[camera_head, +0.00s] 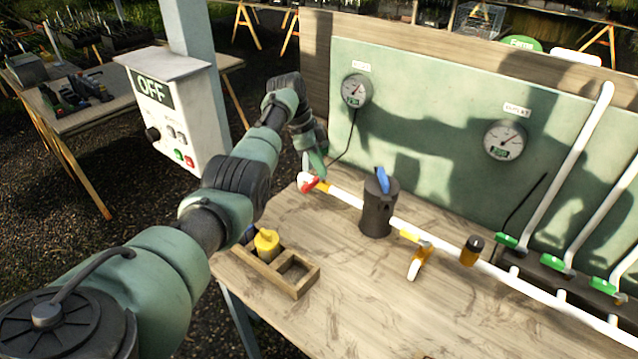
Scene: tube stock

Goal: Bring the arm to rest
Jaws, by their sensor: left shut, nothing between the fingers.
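My left arm reaches in from the lower left, and its green and black links cross the left half of the camera_head view. My left gripper (314,168) is at the far end, pointing down near the left end of the white pipe (345,196). It is shut with nothing in it. A red and white fitting (308,183) sits just below the fingertips; I cannot tell whether they touch. My right gripper is not in view.
A dark cylinder (377,210) with a blue handle stands on the wooden table (350,300). A small wooden tray (297,290) holds a yellow piece (267,243). Behind is a green panel (430,130) with two gauges. A control box (190,130) reading OFF stands left.

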